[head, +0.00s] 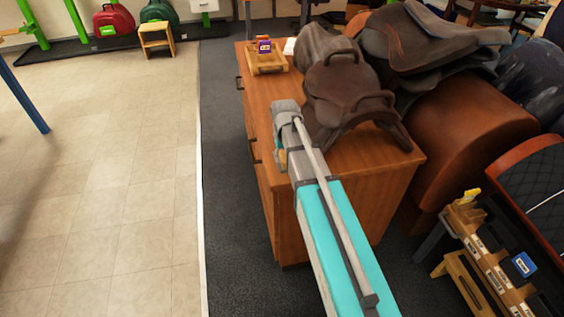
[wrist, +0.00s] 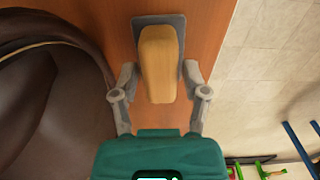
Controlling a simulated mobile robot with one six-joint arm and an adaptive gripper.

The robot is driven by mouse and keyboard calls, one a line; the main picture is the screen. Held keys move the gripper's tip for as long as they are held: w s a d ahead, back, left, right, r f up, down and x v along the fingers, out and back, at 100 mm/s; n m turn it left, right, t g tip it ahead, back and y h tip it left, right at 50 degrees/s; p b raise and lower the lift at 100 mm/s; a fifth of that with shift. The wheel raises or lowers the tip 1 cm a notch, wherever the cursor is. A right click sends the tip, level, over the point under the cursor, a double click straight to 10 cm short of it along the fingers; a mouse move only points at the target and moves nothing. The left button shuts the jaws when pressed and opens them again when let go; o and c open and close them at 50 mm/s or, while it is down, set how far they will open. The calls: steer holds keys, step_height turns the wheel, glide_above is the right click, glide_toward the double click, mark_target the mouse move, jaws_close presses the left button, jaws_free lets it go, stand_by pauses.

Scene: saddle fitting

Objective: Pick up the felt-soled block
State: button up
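The felt-soled block (wrist: 160,66) is a tan wooden block with rounded edges, in the upper middle of the wrist view. A dark grey flat layer (wrist: 176,21) shows beneath it, against the brown wooden cabinet top. My gripper (wrist: 159,78) is open, with one grey finger on each side of the block. Small gaps seem to show between fingers and block; I cannot tell if either touches. In the head view my arm hides most of the gripper. A small tan patch beside the arm may be the block.
Brown saddles (head: 348,88) stand on the cabinet (head: 375,152) close to my arm; dark leather (wrist: 45,105) fills the wrist view's left side. A wooden tray (head: 266,66) with a small purple-and-orange item sits at the cabinet's far end. Open floor (head: 115,190) lies to the left.

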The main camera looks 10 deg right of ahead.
jaws_close()
steer(key=shift+r, duration=0.1)
step_height(320, 180, up, 2)
steer(key=p, duration=0.2)
steer(key=shift+r+p, duration=0.25)
steer(key=shift+p, duration=0.1)
steer(key=s+r+p, duration=1)
steer(key=s, duration=0.4)
steer(key=shift+r, duration=0.15)
